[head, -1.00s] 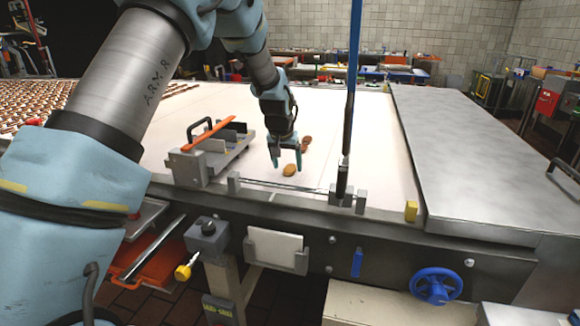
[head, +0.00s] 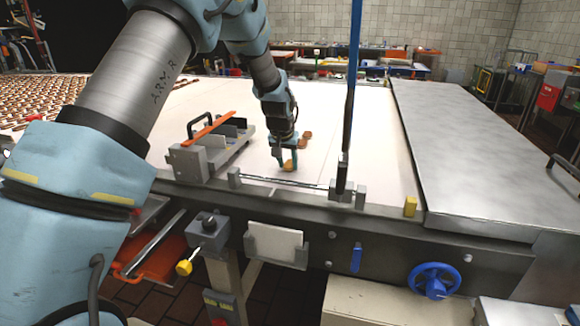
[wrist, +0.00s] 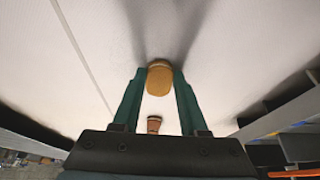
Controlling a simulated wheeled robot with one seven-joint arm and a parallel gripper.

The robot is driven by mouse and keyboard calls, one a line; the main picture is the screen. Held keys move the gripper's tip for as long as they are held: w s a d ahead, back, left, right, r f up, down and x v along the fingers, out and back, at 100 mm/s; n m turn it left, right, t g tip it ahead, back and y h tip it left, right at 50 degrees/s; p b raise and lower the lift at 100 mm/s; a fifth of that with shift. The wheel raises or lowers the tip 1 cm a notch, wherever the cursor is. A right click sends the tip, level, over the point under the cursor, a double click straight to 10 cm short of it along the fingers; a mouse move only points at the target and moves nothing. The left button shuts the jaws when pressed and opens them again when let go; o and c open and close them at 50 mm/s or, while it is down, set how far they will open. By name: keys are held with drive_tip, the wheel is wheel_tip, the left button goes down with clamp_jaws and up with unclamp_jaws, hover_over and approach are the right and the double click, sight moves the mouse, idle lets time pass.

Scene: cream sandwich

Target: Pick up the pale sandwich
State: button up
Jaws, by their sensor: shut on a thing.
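The pale sandwich (head: 289,167) is a small tan oval on the white belt (head: 350,165), near its front edge. My gripper (head: 287,164) points down at it with teal fingers. In the wrist view the pale sandwich (wrist: 159,80) sits between the two fingertips (wrist: 159,74), which are shut on its sides. I cannot tell whether it is clear of the belt. A darker brown sandwich (wrist: 154,124) shows nearer the wrist, between the fingers but not held.
A grey fixture with an orange bar (head: 208,128) stands to the left. A blue and black upright post (head: 348,110) rises to the right. Rows of sandwiches (head: 40,100) lie far left.

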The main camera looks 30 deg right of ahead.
clamp_jaws()
